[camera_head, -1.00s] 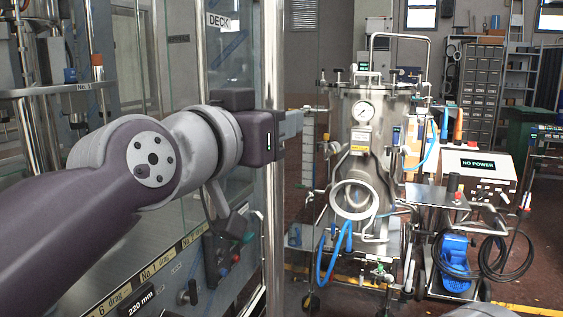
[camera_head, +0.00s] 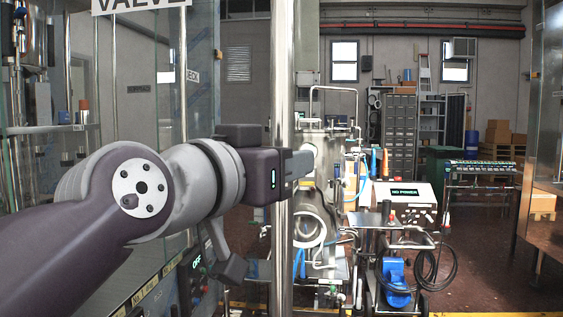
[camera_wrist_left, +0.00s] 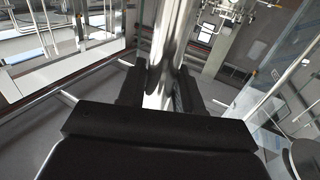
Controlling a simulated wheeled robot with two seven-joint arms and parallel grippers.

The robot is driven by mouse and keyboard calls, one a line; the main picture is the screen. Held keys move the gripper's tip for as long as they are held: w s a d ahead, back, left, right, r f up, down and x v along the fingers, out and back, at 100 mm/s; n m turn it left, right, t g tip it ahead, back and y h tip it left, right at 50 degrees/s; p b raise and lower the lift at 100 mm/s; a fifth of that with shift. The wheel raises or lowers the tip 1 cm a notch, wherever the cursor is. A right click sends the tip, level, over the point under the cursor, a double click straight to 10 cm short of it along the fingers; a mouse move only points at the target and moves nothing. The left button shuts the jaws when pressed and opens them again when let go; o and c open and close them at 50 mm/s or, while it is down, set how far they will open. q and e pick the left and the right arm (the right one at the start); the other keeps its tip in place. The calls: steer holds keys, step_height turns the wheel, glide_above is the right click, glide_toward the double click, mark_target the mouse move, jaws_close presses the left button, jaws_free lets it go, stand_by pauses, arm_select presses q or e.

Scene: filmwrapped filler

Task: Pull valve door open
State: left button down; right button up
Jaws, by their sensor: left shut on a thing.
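A tall, shiny vertical metal bar (camera_head: 283,70) stands in the middle of the head view, and a sign reading VALVE (camera_head: 140,5) hangs at upper left over glass panels (camera_head: 125,90). My left arm reaches in from the left, and its gripper (camera_head: 301,164) is at the bar at mid height. In the left wrist view the bar (camera_wrist_left: 174,45) runs between the two dark fingers of the gripper (camera_wrist_left: 160,92), which are closed around it. The gripper body hides part of the bar. My right gripper is not in view.
A steel tank (camera_head: 318,190) stands behind the bar, partly hidden. A glass panel (camera_head: 540,120) stands at far right. Some reddish floor (camera_head: 480,260) is open.

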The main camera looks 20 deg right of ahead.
arm_select(q)
steer(key=shift+w+d+r, duration=0.1)
steer(key=shift+w+d, duration=0.05)
steer(key=shift+w, duration=0.05)
steer(key=c, duration=0.9)
jaws_free()
steer(key=b+v, duration=0.3)
steer(key=v, duration=1)
steer(key=shift+b, duration=0.4)
